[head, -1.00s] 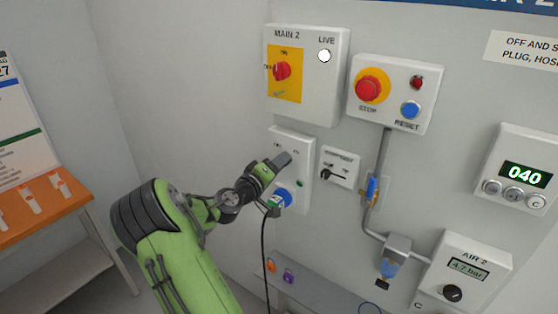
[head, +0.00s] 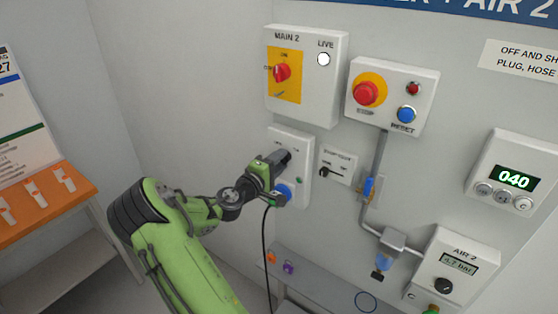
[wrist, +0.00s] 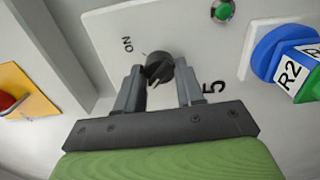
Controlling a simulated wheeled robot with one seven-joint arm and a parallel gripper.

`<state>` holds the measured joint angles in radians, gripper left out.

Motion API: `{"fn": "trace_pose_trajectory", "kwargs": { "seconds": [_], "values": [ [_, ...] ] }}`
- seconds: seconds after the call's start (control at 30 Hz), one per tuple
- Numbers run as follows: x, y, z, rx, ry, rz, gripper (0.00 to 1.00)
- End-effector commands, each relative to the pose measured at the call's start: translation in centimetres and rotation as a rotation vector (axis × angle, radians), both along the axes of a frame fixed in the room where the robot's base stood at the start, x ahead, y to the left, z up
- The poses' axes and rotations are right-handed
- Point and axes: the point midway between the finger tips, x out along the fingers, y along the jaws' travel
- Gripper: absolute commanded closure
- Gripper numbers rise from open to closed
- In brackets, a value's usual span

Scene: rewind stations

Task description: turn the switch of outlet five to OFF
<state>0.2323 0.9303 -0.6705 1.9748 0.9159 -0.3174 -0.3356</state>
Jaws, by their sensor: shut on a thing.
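The outlet five box (head: 303,142) is a white panel on the wall below the main switch box. In the wrist view its face (wrist: 105,30) shows the marks "ON" and "5", and a black rotary switch (wrist: 159,66). My gripper (wrist: 160,84) has one finger on each side of this switch and is shut on it. In the head view my gripper (head: 281,158) is in front of the box and hides the switch. A green lamp (wrist: 221,11) is on the box. A blue socket with a plug marked "R2" (wrist: 288,72) is at the right in the wrist view.
The MAIN 2 box (head: 310,95) with a red switch is above. A STOP and RESET box (head: 388,122) is to its right. A small lever box (head: 337,166) is just right of outlet five. A black cable (head: 265,235) hangs below my gripper.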

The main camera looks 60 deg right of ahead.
Motion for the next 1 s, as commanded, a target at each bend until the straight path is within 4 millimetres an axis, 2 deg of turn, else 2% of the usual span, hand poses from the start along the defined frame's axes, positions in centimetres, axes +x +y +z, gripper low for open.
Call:
{"fn": "trace_pose_trajectory", "kwargs": {
  "seconds": [0.37, 0.4, 0.53, 0.83, 0.93, 1.0],
  "values": [
    [0.0, 0.0, -0.2, 0.004, 0.005, 0.001, 0.93],
    [0.1, 0.0, -0.2, 0.004, 0.005, 0.001, 0.57],
    [0.0, 0.0, -0.1, 0.003, 0.005, 0.001, 0.37],
    [0.1, 0.3, -0.1, 0.001, 0.004, 0.001, 0.37],
    [0.4, 1.7, -0.2, 0.003, 0.005, 0.003, 0.37],
    [0.7, 3.4, -0.2, 0.003, 0.007, 0.006, 0.37]
  ]
}}
